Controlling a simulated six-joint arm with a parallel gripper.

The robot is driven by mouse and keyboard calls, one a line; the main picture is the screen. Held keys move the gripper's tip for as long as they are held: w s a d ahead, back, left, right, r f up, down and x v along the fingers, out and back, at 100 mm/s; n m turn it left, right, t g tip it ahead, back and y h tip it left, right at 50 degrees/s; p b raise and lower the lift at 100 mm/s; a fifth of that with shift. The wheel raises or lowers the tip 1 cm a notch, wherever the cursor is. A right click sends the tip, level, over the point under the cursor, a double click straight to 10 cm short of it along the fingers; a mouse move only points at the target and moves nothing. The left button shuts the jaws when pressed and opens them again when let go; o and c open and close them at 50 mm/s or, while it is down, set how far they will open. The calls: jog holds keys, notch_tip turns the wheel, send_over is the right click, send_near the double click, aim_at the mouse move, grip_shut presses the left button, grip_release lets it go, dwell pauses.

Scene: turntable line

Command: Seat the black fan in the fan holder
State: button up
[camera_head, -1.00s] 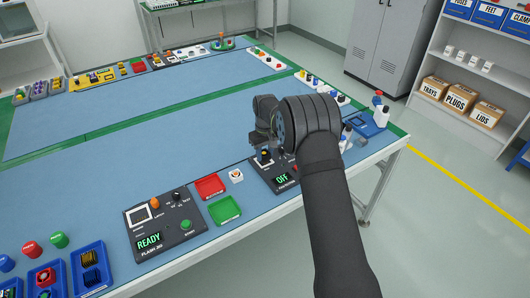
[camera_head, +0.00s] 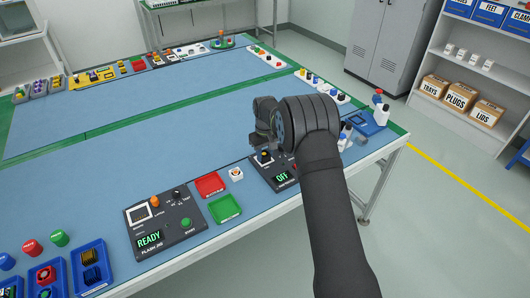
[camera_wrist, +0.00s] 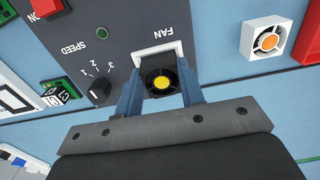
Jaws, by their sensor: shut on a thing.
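The black fan (camera_wrist: 161,83), with a yellow hub, is between the fingers of my gripper (camera_wrist: 158,98) in the wrist view. My gripper is shut on its sides. The fan holder (camera_wrist: 177,48) is a white frame beside the word FAN on a dark panel. The fan overlaps the frame's near part in this view, with a dark area showing between fan and frame. I cannot tell whether the fan is inside the frame or above it.
The dark panel (camera_wrist: 95,50) carries a SPEED knob (camera_wrist: 101,90) left of the fan. A white fan with an orange hub (camera_wrist: 267,41) stands to the right, beside a red tray (camera_head: 209,185). A green tray (camera_head: 224,208) lies nearby. The blue mat's middle is clear.

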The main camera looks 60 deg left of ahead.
jog(key=shift+f, duration=0.1)
jog(key=o, duration=1.1)
jog(key=shift+c, duration=0.2)
notch_tip(320, 180, up, 17)
jog(key=shift+r, duration=0.2)
notch_tip(320, 180, down, 18)
jog(key=shift+r, duration=0.25)
